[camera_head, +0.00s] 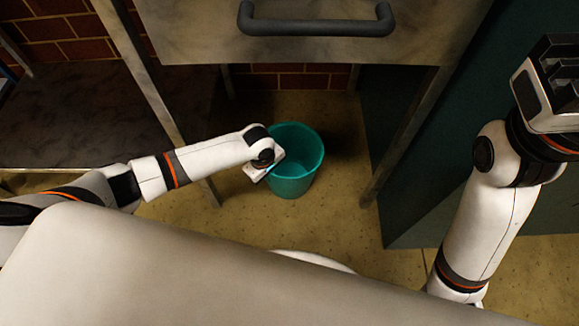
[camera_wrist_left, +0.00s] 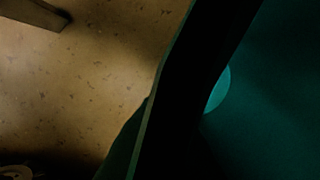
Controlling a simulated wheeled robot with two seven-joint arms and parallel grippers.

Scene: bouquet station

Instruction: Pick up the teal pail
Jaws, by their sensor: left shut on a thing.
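The teal pail (camera_head: 298,160) stands upright on the floor under the grey worktop, its open top facing up. My left gripper (camera_head: 270,170) is at the pail's left rim and is shut on it; the fingertips are hard to make out. In the left wrist view the teal pail (camera_wrist_left: 275,100) fills the dark right side, its edge running diagonally past the floor. My right gripper (camera_head: 560,75) is raised at the upper right, away from the pail, and I cannot tell how far its fingers are apart.
The worktop (camera_head: 330,50) with a dark grey handle (camera_head: 316,22) overhangs behind the pail. Metal legs stand to its left (camera_head: 165,100) and right (camera_head: 400,140). A dark green panel (camera_head: 440,110) is at the right. The tan floor (camera_head: 330,225) in front is clear.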

